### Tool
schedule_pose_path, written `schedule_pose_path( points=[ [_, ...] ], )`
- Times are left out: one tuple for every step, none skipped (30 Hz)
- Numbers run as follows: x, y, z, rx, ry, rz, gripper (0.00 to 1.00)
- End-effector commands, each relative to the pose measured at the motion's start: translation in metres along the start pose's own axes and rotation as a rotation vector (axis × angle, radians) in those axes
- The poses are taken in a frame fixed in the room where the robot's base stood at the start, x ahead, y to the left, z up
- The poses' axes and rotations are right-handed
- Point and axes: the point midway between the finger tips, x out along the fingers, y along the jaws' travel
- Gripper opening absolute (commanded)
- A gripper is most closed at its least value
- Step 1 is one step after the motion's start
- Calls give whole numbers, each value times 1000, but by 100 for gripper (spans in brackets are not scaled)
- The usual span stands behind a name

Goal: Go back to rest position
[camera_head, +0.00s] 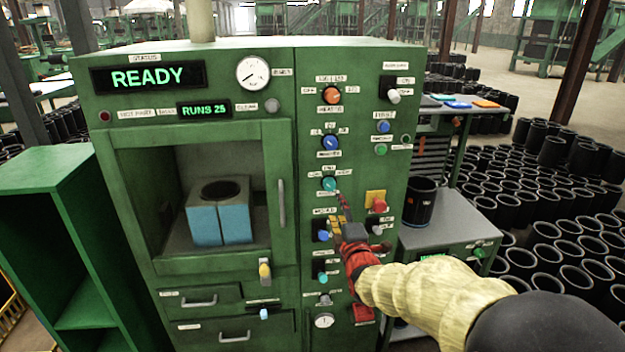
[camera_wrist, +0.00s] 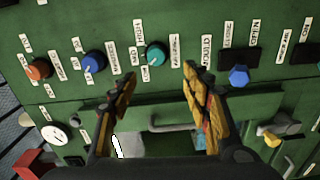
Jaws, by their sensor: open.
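My gripper (camera_head: 338,222) is in front of the green machine's control panel, to the right of the chamber door. Its black-and-yellow fingers (camera_wrist: 160,76) are spread apart and empty in the wrist view, pointing toward the panel near a teal knob (camera_wrist: 156,53). I cannot tell whether a fingertip touches the panel. My arm reaches in from the lower right in the head view and hides part of the lower panel. The green machine (camera_head: 285,70) shows READY on its status display (camera_head: 148,77) and RUNS 25 on a smaller one (camera_head: 204,110).
A blue-and-grey block with a round hole (camera_head: 221,214) sits in the chamber, beside the door handle (camera_head: 281,203). A black sleeve (camera_head: 420,202) stands on a grey-topped cabinet (camera_head: 468,222) at right. Many black sleeves (camera_head: 565,262) crowd the floor. A green shelf (camera_head: 50,170) stands left.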

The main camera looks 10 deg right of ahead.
Motion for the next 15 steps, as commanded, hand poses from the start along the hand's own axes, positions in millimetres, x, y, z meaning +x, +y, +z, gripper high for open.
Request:
schedule_pose_path(
  points=[
    [0,-11,1,54,-3,-39,48],
    [-1,-20,1,99,-8,-72,48],
    [-4,-38,2,169,-19,-134,48],
    [-8,-56,3,223,-32,-189,48],
    [-15,-74,4,280,-49,-248,48],
    [-26,-96,5,363,-81,-330,48],
    [-35,-110,6,423,-108,-388,48],
    [-46,-120,7,483,-137,-441,48],
    [-62,-131,7,560,-182,-509,48],
    [-75,-138,8,617,-218,-556,48],
    [-89,-142,8,672,-257,-600,48],
    [-108,-148,8,743,-313,-657,48],
    [-124,-149,8,794,-356,-694,48],
    [-141,-150,9,844,-402,-730,48],
    [-164,-150,9,906,-465,-773,48]
  ],
)
